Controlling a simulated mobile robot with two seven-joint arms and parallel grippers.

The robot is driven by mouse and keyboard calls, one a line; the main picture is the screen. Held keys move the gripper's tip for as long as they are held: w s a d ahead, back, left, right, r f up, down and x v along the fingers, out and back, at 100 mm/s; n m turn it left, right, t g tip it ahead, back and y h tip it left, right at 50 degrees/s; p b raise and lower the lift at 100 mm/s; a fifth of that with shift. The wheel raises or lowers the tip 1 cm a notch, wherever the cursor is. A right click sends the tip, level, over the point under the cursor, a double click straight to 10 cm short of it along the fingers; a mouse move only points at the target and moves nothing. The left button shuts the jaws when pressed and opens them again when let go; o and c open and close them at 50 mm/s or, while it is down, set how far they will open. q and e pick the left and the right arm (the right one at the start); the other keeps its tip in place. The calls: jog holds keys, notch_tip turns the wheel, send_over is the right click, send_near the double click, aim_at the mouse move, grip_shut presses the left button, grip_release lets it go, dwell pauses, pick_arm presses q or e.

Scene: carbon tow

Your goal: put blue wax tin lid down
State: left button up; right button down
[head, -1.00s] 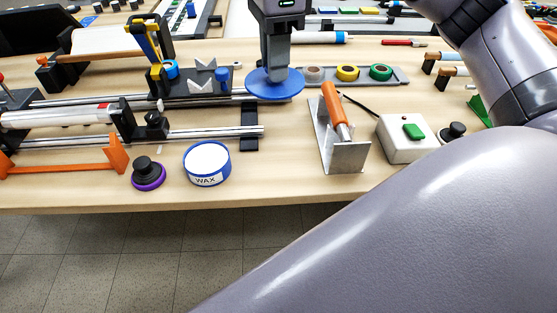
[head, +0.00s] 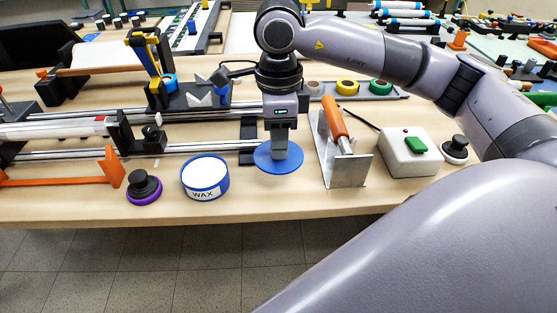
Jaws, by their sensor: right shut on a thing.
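The blue wax tin lid (head: 266,162) is a flat blue disc just right of the wax tin. My right gripper (head: 280,153) points down and is shut on the lid, covering its right part. The lid is level, low over the table or touching it; I cannot tell which. The open wax tin (head: 205,178) is a round blue tin with a white top and a WAX label, near the table's front edge. My left gripper is out of view.
A metal stand with an orange-handled tool (head: 343,150) is close right of the lid. Beyond it is a white box with a green button (head: 408,152). A black knob with a purple base (head: 144,188) stands left of the tin. Metal rails (head: 190,147) end behind the lid. Bare table (head: 280,198) lies in front.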

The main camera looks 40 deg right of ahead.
aim_at(278, 162)
notch_tip(278, 162, down, 5)
jog(key=shift+f, duration=0.15)
dwell(0.3)
jog(key=shift+f, duration=0.2)
jog(key=c, duration=0.9)
grip_release()
jog(key=shift+r, duration=0.1)
jog(key=shift+r, duration=0.2)
notch_tip(278, 162, up, 12)
jog(key=shift+f, duration=0.1)
